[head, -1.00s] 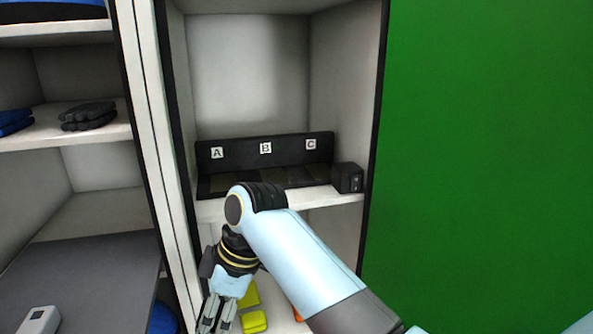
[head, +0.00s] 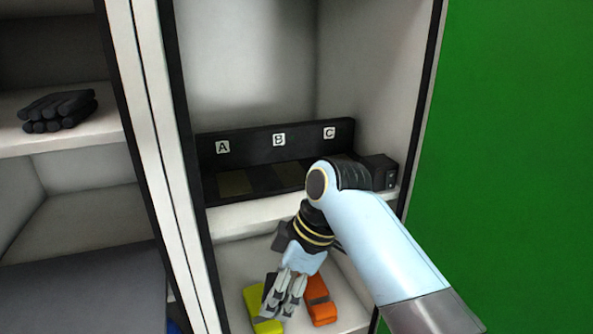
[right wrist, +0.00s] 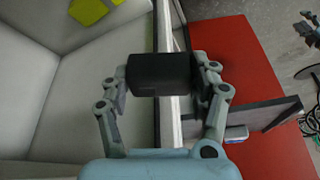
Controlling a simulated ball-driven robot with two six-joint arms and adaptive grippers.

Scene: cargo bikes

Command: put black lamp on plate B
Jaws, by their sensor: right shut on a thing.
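My right gripper (head: 284,298) is shut on the black lamp, a small dark block (right wrist: 160,75) across its fingers in the right wrist view. In the head view the lamp is mostly hidden by the fingers, in front of the lower compartment. Plate B (head: 288,174) is a dark square on the shelf under the B label (head: 279,140), above and behind the gripper. It is empty where it shows. My left gripper is not in view.
Plate A (head: 234,183) is bare; plate C is partly hidden by my right arm. A black box (head: 379,171) stands at the shelf's right end. Yellow (head: 262,310) and orange (head: 320,300) items lie below. The shelf's white front edge (head: 250,217) lies above the gripper.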

